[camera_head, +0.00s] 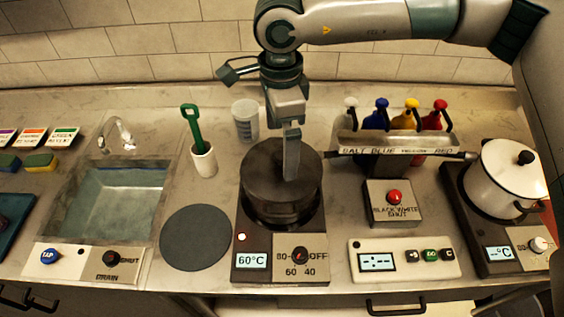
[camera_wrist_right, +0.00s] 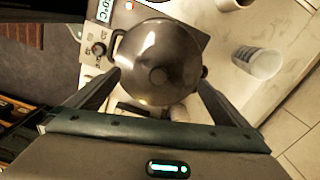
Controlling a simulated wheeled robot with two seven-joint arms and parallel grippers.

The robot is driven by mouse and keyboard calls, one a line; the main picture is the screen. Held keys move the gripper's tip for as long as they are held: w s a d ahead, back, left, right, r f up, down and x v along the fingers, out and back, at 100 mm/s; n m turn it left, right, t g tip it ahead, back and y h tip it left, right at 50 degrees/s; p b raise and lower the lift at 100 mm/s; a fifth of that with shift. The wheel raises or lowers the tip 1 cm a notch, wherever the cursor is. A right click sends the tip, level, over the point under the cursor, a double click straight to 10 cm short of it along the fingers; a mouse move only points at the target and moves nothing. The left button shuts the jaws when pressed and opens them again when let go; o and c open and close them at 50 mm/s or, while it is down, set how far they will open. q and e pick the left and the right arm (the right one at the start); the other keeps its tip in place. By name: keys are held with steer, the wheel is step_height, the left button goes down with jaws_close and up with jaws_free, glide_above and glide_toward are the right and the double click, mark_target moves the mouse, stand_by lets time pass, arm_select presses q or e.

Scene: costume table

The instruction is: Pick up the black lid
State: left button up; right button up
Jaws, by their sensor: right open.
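The black lid (camera_head: 258,167) sits on the dark pot (camera_head: 270,212), which stands on the hotplate with the 60°C display (camera_head: 265,263). The lid (camera_wrist_right: 150,52) also shows in the right wrist view, round with a small knob in its middle. My right gripper (camera_head: 291,172) points down over the lid and hides its knob in the head view. In the right wrist view the jaws (camera_wrist_right: 158,88) are apart, one finger to each side of the knob, with nothing held. I cannot tell how far the fingertips are above the lid. My left gripper is not in view.
A grey round mat (camera_head: 195,238) lies left of the hotplate. A cup with a green brush (camera_head: 203,160) and a translucent beaker (camera_head: 245,120) stand behind. A bottle rack (camera_head: 395,143) and a white lidded pot (camera_head: 500,180) are right. A sink (camera_head: 118,205) is left.

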mark_target(282, 155)
steer(key=shift+s+d+f+p, duration=0.1)
steer(key=shift+d+f+p, duration=0.05)
steer(key=shift+f+p, duration=0.55)
step_height(282, 155, down, 2)
steer(key=shift+p, duration=0.45)
steer(key=shift+f, duration=0.35)
steer(key=shift+c, duration=0.3)
jaws_close()
